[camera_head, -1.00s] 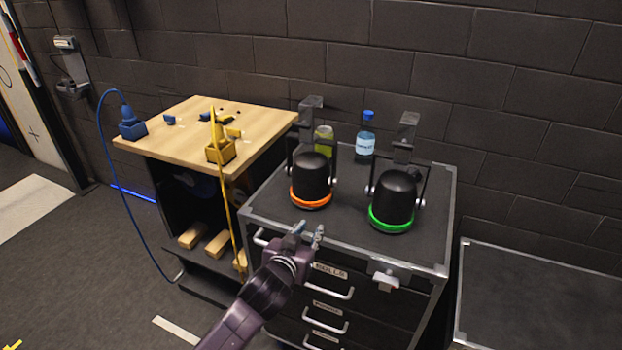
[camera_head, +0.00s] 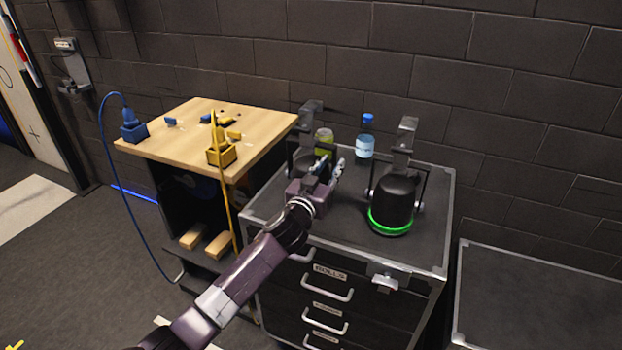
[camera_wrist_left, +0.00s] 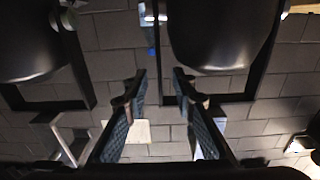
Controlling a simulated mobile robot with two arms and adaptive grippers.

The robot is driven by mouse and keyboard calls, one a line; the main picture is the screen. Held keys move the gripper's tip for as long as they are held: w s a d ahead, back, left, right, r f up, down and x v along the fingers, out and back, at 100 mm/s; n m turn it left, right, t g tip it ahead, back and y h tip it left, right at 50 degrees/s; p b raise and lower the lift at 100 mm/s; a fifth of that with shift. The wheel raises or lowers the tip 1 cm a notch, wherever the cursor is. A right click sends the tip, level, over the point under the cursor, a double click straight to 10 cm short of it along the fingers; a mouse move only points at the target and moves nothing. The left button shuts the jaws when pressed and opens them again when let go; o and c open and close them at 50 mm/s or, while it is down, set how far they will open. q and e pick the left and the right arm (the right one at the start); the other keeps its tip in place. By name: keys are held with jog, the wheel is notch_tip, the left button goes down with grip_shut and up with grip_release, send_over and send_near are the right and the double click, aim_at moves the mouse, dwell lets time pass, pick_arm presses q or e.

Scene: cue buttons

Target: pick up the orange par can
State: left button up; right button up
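The orange par can (camera_head: 299,164) stands on the black drawer cabinet's top, at its left side. My left arm and gripper (camera_head: 329,167) cover most of it in the head view, including its orange ring. The gripper is over the cabinet top, in front of the can and toward its right side. In the left wrist view, the two fingers (camera_wrist_left: 157,84) are spread apart with nothing between them. Two dark rounded can bodies fill the top of that view; no coloured ring shows there, so I cannot tell them apart. My right gripper is not in view.
A green-ringed par can (camera_head: 392,203) stands to the right. A yellow-green can (camera_head: 324,138) and a blue-capped bottle (camera_head: 365,138) stand behind. A wooden-topped table (camera_head: 185,125) with blue and yellow blocks is at left. The cabinet's front right top is clear.

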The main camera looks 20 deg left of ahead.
pick_arm(q)
jog(key=shift+w+d, duration=0.1)
jog(key=shift+w, duration=1.2)
jog(key=shift+c, duration=0.5)
grip_shut()
jog(key=shift+w+r, duration=0.1)
jog(key=shift+r, duration=0.2)
